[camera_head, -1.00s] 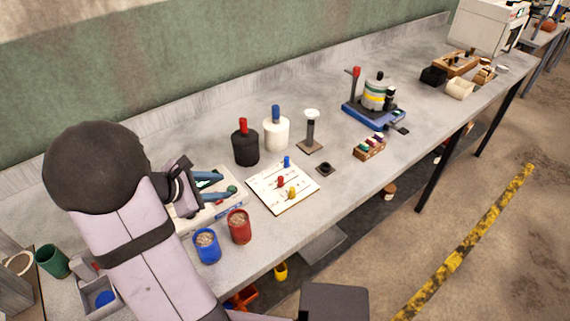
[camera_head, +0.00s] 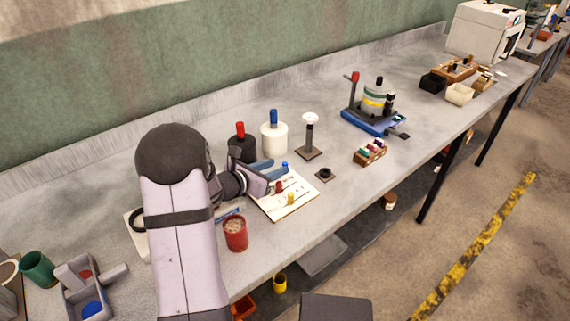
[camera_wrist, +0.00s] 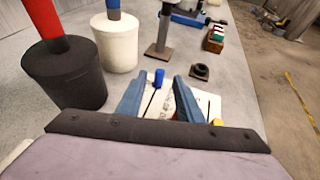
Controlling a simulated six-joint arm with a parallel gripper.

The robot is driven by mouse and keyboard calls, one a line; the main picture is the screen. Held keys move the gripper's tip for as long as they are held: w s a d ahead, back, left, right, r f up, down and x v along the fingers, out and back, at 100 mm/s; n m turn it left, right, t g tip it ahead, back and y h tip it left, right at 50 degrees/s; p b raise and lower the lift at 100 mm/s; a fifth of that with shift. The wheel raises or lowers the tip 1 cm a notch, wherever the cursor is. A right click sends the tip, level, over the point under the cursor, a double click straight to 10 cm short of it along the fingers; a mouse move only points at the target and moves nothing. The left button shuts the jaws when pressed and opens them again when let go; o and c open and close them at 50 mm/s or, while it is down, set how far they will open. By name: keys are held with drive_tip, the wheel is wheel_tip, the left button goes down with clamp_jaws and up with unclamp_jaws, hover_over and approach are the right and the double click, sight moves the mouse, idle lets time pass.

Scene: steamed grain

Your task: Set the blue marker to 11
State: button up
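The white slotted board (camera_head: 300,206) lies on the bench, partly hidden behind my arm. The blue marker (camera_head: 285,165) stands in the far slot. In the wrist view the blue marker (camera_wrist: 158,78) shows upright, just beyond and between my fingertips. The red marker (camera_head: 279,187) and yellow marker (camera_head: 291,199) sit in the nearer slots; the yellow one (camera_wrist: 216,122) also shows at the right in the wrist view. My gripper (camera_head: 277,167), with blue fingers, hangs over the board's far-left part. In the wrist view my gripper (camera_wrist: 158,88) is open and empty. Scale numbers are not legible.
A black canister (camera_head: 238,148) with a red handle stands close beside my gripper. A white canister (camera_head: 274,140) and a post on a square base (camera_head: 309,145) stand behind the board. A small dark block (camera_head: 325,175) is right of it. A red cup (camera_head: 236,235) stands in front.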

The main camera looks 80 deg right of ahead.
sight(285, 163)
drive_tip(key=shift+p+x, duration=0.65)
drive_tip(key=shift+x, duration=2.4)
drive_tip(key=shift+a, duration=0.1)
clamp_jaws()
